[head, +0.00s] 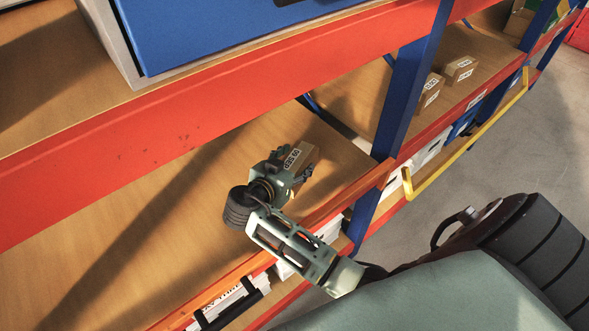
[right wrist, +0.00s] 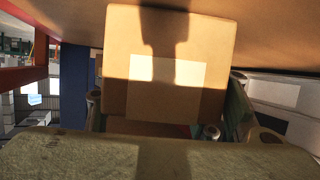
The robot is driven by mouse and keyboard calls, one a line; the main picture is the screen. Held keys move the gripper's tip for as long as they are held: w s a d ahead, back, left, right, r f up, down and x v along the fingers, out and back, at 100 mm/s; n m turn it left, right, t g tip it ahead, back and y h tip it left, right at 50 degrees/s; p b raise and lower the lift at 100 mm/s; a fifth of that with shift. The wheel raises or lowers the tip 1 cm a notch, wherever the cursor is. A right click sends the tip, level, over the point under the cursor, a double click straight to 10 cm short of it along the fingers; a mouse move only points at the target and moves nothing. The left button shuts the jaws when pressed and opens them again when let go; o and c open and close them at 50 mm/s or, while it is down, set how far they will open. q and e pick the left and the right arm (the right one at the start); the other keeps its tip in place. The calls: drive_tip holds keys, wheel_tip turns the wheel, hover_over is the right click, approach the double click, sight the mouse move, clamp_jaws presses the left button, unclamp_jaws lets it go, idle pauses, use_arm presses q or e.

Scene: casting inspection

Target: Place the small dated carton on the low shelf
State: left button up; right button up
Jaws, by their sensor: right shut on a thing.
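The small carton (head: 303,156) is a brown box with a white printed label, in the head view just above the wooden low shelf (head: 190,225) or on it; I cannot tell which. My right gripper (head: 293,170) is shut on the carton near the shelf's right end. In the right wrist view the carton (right wrist: 165,65) fills the middle, with a pale blank-looking label and the gripper's fingers at its lower sides. Its date cannot be read. My left gripper is not in view.
A red front beam (head: 200,105) runs above the shelf, and a blue upright (head: 410,85) stands right of the carton. Two similar cartons (head: 461,70) sit in the bay beyond. A yellow rail (head: 470,140) juts out at the right. The shelf left of my gripper is clear.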

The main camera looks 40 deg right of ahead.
drive_tip(key=o, duration=1.7)
drive_tip(key=shift+c, duration=0.2)
drive_tip(key=shift+a+r, duration=0.1)
drive_tip(key=shift+a, duration=0.1)
drive_tip(key=p+v, duration=0.3)
drive_tip(key=v, duration=0.8)
drive_tip(key=shift+s+a+p, duration=0.25)
drive_tip(key=shift+p, duration=0.05)
